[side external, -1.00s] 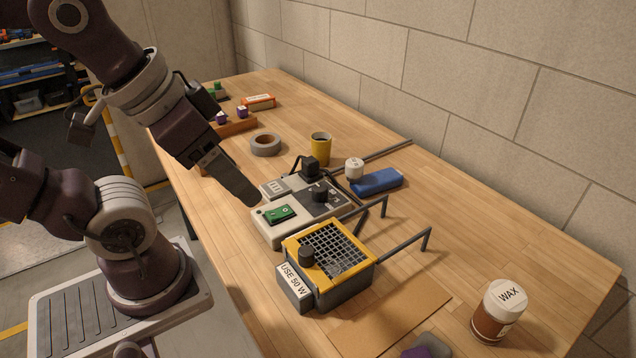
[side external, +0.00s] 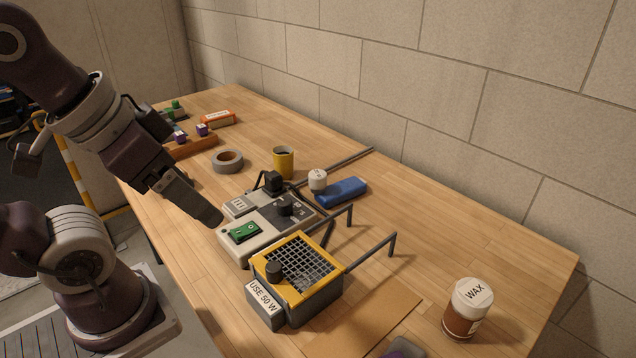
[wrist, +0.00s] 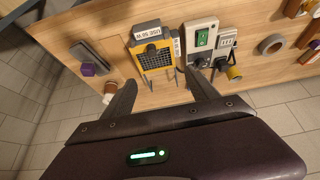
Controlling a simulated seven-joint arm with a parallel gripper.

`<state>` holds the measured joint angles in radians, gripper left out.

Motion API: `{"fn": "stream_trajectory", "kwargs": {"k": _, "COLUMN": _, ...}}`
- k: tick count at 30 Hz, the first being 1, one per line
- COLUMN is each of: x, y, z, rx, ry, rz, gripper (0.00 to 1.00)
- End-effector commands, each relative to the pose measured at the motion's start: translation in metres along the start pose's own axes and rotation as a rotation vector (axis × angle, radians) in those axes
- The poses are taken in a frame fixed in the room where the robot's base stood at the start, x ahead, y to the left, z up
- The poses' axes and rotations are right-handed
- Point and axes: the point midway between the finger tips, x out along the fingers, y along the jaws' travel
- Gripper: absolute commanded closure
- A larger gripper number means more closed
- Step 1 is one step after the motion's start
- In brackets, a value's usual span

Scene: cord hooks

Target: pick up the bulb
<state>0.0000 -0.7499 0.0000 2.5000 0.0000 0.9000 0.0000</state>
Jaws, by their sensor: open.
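I cannot pick out a bulb for certain in either view. A small white round-topped thing (side external: 317,180) stands by a blue block (side external: 342,191); I cannot tell whether it is the bulb. My gripper (side external: 212,219) is above the table, close to the left end of a grey control unit (side external: 232,253) in the side view. In the wrist view my gripper (wrist: 159,76) has its two fingers wide apart with nothing between them. A yellow mesh-topped box (side external: 300,262) labelled "USE 50 W" lies beyond the fingertips in the wrist view (wrist: 153,52).
Two hooked rods (side external: 392,249) stick out behind the yellow box. A brown WAX jar (side external: 462,318) stands at the right. A yellow mug (side external: 283,164), a tape roll (side external: 228,162) and a wooden tray (side external: 195,146) are farther back. The table's right rear is clear.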

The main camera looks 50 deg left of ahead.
Motion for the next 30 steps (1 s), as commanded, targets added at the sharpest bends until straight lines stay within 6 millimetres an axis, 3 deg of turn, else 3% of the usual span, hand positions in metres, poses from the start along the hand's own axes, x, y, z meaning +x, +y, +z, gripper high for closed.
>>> {"fn": "stream_trajectory", "kwargs": {"k": 4, "x": 0.002, "y": -0.004, "z": -0.010, "rx": -0.045, "ry": -0.032, "rz": -0.013, "gripper": 0.32}}
{"fn": "stream_trajectory", "kwargs": {"k": 8, "x": 0.025, "y": -0.026, "z": -0.054, "rx": -0.259, "ry": -0.156, "rz": -0.117, "gripper": 0.32}}
{"fn": "stream_trajectory", "kwargs": {"k": 11, "x": 0.065, "y": -0.049, "z": -0.095, "rx": -0.463, "ry": -0.225, "rz": -0.286, "gripper": 0.32}}
{"fn": "stream_trajectory", "kwargs": {"k": 16, "x": 0.157, "y": -0.082, "z": -0.149, "rx": -0.738, "ry": -0.168, "rz": -0.656, "gripper": 0.32}}
{"fn": "stream_trajectory", "kwargs": {"k": 21, "x": 0.258, "y": -0.102, "z": -0.183, "rx": -0.882, "ry": 0.147, "rz": -0.976, "gripper": 0.32}}
{"fn": "stream_trajectory", "kwargs": {"k": 24, "x": 0.305, "y": -0.105, "z": -0.195, "rx": -0.904, "ry": 0.373, "rz": -1.054, "gripper": 0.32}}
{"fn": "stream_trajectory", "kwargs": {"k": 27, "x": 0.332, "y": -0.103, "z": -0.200, "rx": -0.910, "ry": 0.529, "rz": -1.065, "gripper": 0.32}}
{"fn": "stream_trajectory", "kwargs": {"k": 30, "x": 0.344, "y": -0.103, "z": -0.202, "rx": -0.913, "ry": 0.601, "rz": -1.060, "gripper": 0.32}}
